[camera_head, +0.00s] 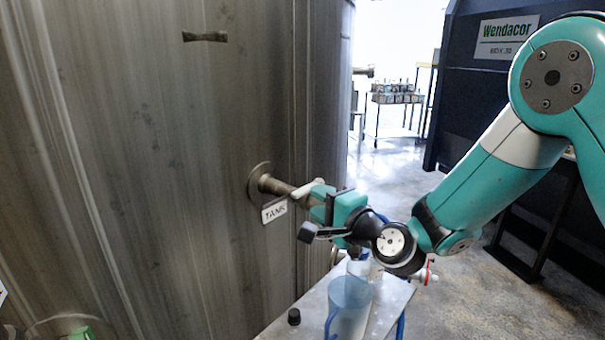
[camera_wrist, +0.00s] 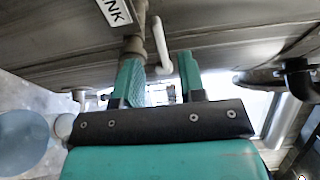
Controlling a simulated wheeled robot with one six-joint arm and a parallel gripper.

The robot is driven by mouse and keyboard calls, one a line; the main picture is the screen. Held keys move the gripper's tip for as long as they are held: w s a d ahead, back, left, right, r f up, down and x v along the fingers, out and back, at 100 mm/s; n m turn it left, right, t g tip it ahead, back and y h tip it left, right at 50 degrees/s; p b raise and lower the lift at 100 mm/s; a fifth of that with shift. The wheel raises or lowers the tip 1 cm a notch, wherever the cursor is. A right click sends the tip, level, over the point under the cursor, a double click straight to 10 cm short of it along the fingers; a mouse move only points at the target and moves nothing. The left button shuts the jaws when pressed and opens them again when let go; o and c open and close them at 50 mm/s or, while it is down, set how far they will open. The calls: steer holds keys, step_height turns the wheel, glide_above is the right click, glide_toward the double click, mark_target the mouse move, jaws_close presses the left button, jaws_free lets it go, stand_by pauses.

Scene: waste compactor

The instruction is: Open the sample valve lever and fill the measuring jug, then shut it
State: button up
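The sample valve (camera_head: 275,185) sticks out of the tank wall on a short pipe, above a white TANK tag (camera_head: 274,211). Its pale, bent lever (camera_head: 307,189) is at the pipe's end, partly hidden by my gripper (camera_head: 328,207). In the wrist view, the lever (camera_wrist: 159,42) reaches between the two green fingertips of my gripper (camera_wrist: 163,62). The fingers are apart, with a gap around the lever's end; contact is not clear. The translucent blue measuring jug (camera_head: 349,305) stands on a small table below. Its fill is not clear.
The big metal tank (camera_head: 170,150) fills the left. The small table (camera_head: 303,318) also holds a black knob-like object (camera_head: 294,317) and a red-and-white item (camera_head: 425,275). A dark Wendacor machine (camera_head: 465,90) stands at right. Open floor lies behind.

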mark_target(305, 194)
steer(key=p+x, duration=0.2)
steer(key=x, duration=0.4)
jaws_close()
